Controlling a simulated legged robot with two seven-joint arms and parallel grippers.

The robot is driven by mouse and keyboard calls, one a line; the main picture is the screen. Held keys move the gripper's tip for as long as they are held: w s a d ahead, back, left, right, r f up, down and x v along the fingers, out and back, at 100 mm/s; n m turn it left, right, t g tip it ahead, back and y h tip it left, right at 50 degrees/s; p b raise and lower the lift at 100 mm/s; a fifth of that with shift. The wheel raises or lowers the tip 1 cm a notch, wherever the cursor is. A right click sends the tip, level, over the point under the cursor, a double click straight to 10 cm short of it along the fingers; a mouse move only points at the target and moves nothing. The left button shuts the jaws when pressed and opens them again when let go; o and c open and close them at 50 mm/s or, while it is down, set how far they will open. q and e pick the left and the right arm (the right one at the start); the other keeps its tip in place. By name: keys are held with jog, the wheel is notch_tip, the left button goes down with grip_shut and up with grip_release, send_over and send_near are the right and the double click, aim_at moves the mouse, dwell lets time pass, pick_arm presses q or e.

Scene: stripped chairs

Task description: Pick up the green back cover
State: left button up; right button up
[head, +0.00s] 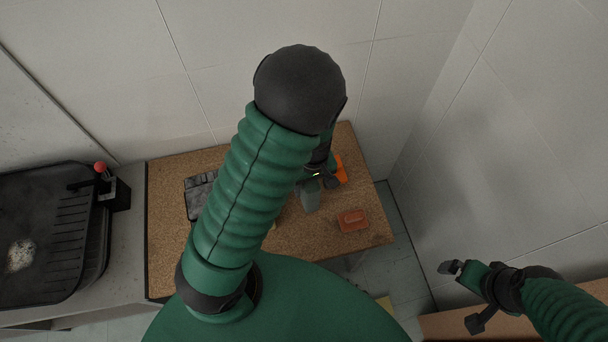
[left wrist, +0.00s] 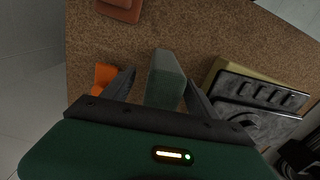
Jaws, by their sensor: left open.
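The green back cover (head: 309,197) looks like a dull grey-green block on the cork-brown table. In the left wrist view the cover (left wrist: 165,78) stands between the two fingers of my left gripper (left wrist: 160,90). The fingers are apart, with no clear grip on it. In the head view my left gripper (head: 319,178) is just behind the cover and partly hidden by my own arm. My right gripper (head: 463,295) is at the lower right, open and empty, far from the cover.
An orange-red block (head: 352,220) lies right of the cover on the table (head: 285,238). A bright orange piece (head: 341,169) is close by the left gripper. A dark moulded panel (left wrist: 258,103) lies on the other side. A black sink-like tray (head: 50,235) is at far left; walls stand behind.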

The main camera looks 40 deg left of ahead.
pick_arm(q)
jog(key=shift+d, duration=0.1)
jog(key=shift+c, duration=0.5)
jog(key=shift+s+r, duration=0.15)
jog(key=shift+s, duration=0.05)
jog(key=c, duration=0.5)
jog(key=shift+a, duration=0.2)
jog(key=c, duration=0.4)
grip_shut()
